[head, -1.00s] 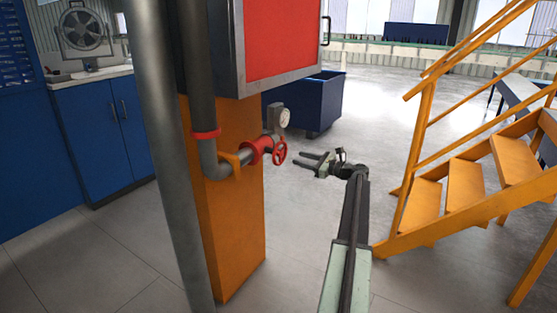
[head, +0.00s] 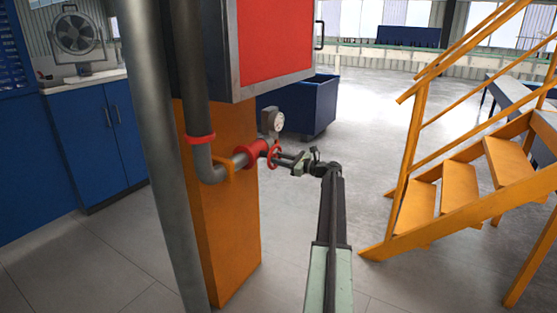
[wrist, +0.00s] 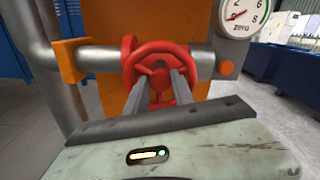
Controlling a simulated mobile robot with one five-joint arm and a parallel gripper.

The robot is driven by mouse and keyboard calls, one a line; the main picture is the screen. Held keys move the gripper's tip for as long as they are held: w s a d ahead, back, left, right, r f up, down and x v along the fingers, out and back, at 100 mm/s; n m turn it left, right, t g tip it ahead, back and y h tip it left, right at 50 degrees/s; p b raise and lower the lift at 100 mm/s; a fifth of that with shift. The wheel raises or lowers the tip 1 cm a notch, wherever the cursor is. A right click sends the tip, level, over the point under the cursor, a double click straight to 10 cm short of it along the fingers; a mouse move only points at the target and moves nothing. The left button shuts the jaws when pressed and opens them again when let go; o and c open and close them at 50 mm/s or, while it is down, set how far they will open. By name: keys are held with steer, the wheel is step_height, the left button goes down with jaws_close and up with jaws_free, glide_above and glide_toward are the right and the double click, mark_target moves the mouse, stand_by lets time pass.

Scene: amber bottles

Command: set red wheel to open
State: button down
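The red wheel (head: 273,157) is a small handwheel on the valve of the grey pipe, beside the orange pillar. In the wrist view the red wheel (wrist: 157,48) faces me, upright, with its hub and spokes visible. My gripper (head: 280,158) reaches the wheel from the right in the head view. In the wrist view my gripper (wrist: 159,82) has its two fingers apart, with their tips at the wheel's face, one on each side of the hub. Whether the tips touch the wheel is not clear.
A round gauge (wrist: 238,14) sits above and right of the wheel. The orange pillar (head: 232,220) and grey pipe (head: 150,150) stand left. A blue bin (head: 310,105) is behind. Orange stairs (head: 460,190) rise at right, with clear floor between.

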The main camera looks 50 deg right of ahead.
stand_by(0.3)
steer(key=n, duration=2.2)
steer(key=shift+f+n, duration=0.1)
steer(key=shift+n, duration=0.5)
steer(key=shift+s, duration=0.1)
steer(key=c, duration=1.3)
jaws_free()
steer(key=shift+c, duration=0.2)
